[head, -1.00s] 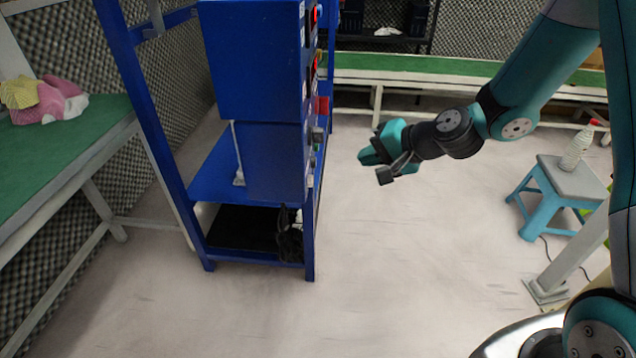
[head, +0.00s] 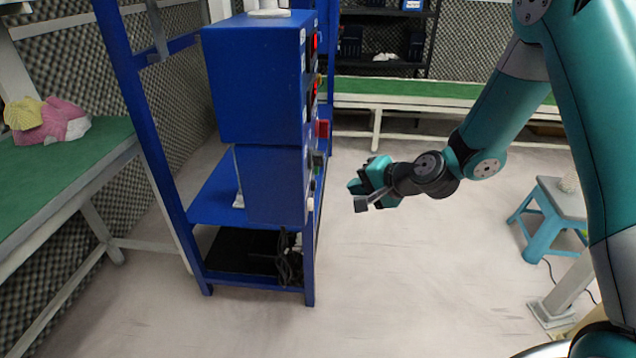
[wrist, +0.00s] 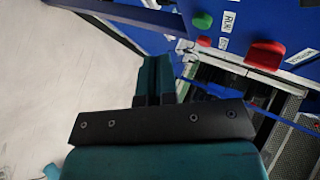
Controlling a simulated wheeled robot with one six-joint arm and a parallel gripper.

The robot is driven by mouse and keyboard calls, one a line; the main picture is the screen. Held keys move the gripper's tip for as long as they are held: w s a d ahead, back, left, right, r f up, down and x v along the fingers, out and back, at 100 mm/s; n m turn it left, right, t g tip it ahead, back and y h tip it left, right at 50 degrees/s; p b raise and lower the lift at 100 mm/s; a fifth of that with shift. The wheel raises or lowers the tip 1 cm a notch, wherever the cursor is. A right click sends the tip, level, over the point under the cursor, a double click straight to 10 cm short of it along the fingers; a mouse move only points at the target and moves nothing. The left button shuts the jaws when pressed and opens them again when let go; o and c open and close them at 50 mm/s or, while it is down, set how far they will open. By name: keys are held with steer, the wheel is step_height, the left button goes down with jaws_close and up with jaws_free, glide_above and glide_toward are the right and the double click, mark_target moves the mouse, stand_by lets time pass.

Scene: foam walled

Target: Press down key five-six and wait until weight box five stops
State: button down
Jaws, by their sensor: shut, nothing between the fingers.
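The blue control cabinet (head: 262,82) stands on a blue frame, its control face turned right and seen almost edge-on in the head view. My gripper (head: 352,187) is shut and empty. It points left at the lower controls, with a gap to the panel. In the wrist view the shut fingers (wrist: 156,68) lie left of the blue panel (wrist: 240,12). That panel carries a green round button (wrist: 202,21), a red knob (wrist: 265,55) and white labels. I cannot tell which control is key five-six, and I cannot identify weight box five.
A green-topped bench (head: 80,165) with a pink and yellow cloth item (head: 48,121) stands at left. A blue stool (head: 553,210) stands at right. A long green-topped bench (head: 430,90) runs along the back. The floor between cabinet and stool is clear.

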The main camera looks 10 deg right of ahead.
mark_target(314, 185)
steer(key=shift+w+a+p, duration=0.25)
steer(key=shift+a, duration=0.5)
steer(key=shift+w+a+p, duration=0.2)
steer(key=shift+w+a, duration=0.05)
steer(key=shift+a, duration=0.5)
steer(key=shift+w+a+p, duration=0.25)
steer(key=shift+a, duration=0.5)
steer(key=shift+a, duration=0.15)
steer(key=shift+w+a, duration=0.15)
steer(key=shift+a, duration=0.1)
